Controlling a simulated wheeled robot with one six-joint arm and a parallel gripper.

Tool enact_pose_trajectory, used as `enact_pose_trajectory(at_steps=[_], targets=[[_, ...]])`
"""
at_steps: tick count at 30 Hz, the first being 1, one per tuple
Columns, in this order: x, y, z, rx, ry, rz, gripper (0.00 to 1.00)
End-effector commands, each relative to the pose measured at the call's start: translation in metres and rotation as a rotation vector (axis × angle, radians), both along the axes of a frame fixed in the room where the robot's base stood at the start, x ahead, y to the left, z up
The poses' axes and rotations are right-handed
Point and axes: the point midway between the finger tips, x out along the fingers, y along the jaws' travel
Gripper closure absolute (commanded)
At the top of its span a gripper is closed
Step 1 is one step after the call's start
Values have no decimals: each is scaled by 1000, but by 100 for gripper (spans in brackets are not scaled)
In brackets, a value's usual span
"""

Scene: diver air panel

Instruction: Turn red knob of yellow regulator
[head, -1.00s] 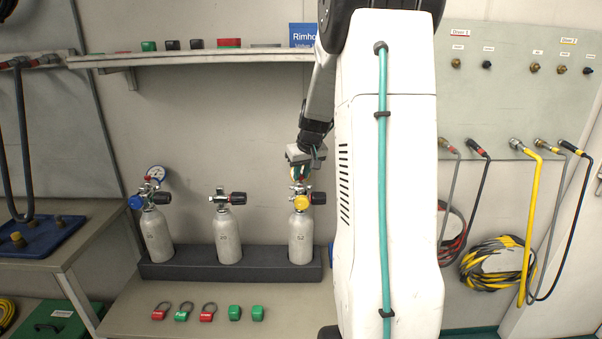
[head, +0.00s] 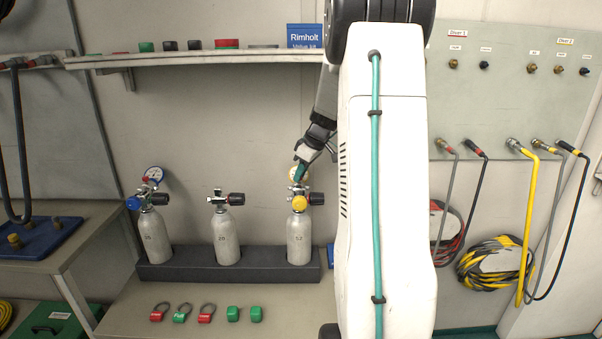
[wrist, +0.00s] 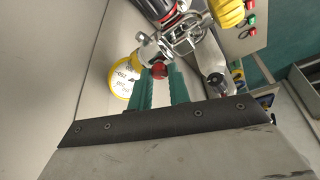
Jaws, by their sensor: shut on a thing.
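The yellow regulator (head: 300,202) is mounted on the valve of the rightmost grey cylinder (head: 299,238), numbered 52. Its yellow part also shows at the top of the wrist view (wrist: 228,12), and its yellow-rimmed gauge (wrist: 124,80) is at the left there. The small red knob (wrist: 159,70) sits between the green fingertips of my gripper (wrist: 160,82). My gripper is shut on the red knob. In the head view my gripper (head: 299,174) is just above the regulator, partly covering the gauge. The knob cannot be made out in the head view.
A blue regulator (head: 135,202) with a gauge is on the left cylinder (head: 155,238); the middle cylinder (head: 227,238) has a bare valve. All stand in a dark rack (head: 190,267). Red and green tags (head: 205,313) lie in front. A shelf (head: 200,57) runs above. My arm blocks the centre right.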

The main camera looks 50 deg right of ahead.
Motion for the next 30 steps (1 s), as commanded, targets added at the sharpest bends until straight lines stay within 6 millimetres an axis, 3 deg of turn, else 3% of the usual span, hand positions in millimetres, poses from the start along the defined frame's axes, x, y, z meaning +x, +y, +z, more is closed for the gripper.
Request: enact_pose_trajectory(at_steps=[14,15,17,18,26,30], targets=[[0,0,0,1,1,16,100],[0,0,0,1,1,16,79],[0,0,0,0,1,15,62],[0,0,0,0,1,15,59],[0,0,1,0,0,15,59],[-4,-2,10,-2,-2,14,59]])
